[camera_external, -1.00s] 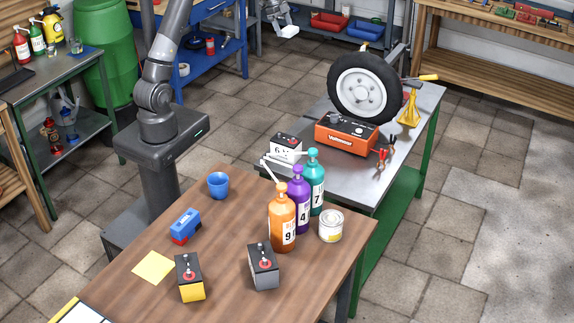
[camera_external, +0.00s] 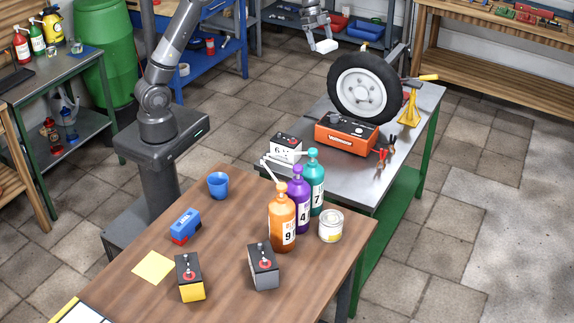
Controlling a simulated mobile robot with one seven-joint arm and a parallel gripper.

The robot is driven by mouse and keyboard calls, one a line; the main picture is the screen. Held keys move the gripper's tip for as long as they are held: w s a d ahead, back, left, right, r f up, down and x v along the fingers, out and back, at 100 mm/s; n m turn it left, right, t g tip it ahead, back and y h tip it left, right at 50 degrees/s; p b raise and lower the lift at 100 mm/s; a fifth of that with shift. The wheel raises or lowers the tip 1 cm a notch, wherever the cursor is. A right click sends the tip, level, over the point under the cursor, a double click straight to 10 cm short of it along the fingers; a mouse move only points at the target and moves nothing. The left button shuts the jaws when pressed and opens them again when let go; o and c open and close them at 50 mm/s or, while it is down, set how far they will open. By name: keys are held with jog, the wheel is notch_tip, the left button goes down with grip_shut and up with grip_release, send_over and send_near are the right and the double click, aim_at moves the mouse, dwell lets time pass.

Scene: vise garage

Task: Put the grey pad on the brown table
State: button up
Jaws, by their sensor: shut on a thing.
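The brown table (camera_external: 225,240) fills the lower middle of the external view, with bare wood between the things on it. My gripper (camera_external: 319,36) is at the top centre, in the air behind the metal bench and far from the brown table. It is shut on a small pale block, which looks like the grey pad (camera_external: 326,46). The pad hangs at the fingertips; its far side is hidden.
On the brown table stand a blue cup (camera_external: 218,185), a blue stapler-like thing (camera_external: 185,225), two batteries (camera_external: 264,266), a yellow sheet (camera_external: 154,267), several pump bottles (camera_external: 283,220) and a can (camera_external: 331,225). The metal bench (camera_external: 350,180) adjoins it, bearing a tyre (camera_external: 340,90).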

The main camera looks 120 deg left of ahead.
jog(key=w+d+m, duration=0.1)
jog(key=w+d, duration=0.5)
jog(key=d, duration=0.4)
jog(key=w+d+m+h, duration=0.1)
jog(key=w+d+m, duration=0.1)
jog(key=w+d, duration=0.65)
jog(key=w+d+m, duration=0.1)
jog(key=w+d, duration=0.4)
jog(key=d, duration=0.7)
jog(key=w+d+m+g+h, duration=0.2)
jog(key=d+m, duration=0.2)
jog(key=d, duration=2.7)
jog(key=s+d+m, duration=0.1)
jog(key=s+d, duration=0.3)
jog(key=d, duration=0.5)
jog(key=s+d+m+g, duration=0.1)
jog(key=s+d, duration=0.3)
jog(key=d, duration=0.6)
jog(key=s+d+m, duration=0.1)
jog(key=s+d, duration=0.3)
jog(key=d, duration=0.5)
jog(key=s+d+m+g, duration=0.1)
jog(key=s+d+m, duration=0.3)
jog(key=s+d, duration=1.8)
send_over(130, 292)
jog(key=a, duration=0.1)
notch_tip(130, 292, down, 25)
jog(key=shift+a, duration=0.1)
jog(key=shift+f, duration=1.9)
jog(key=shift+f, duration=0.15)
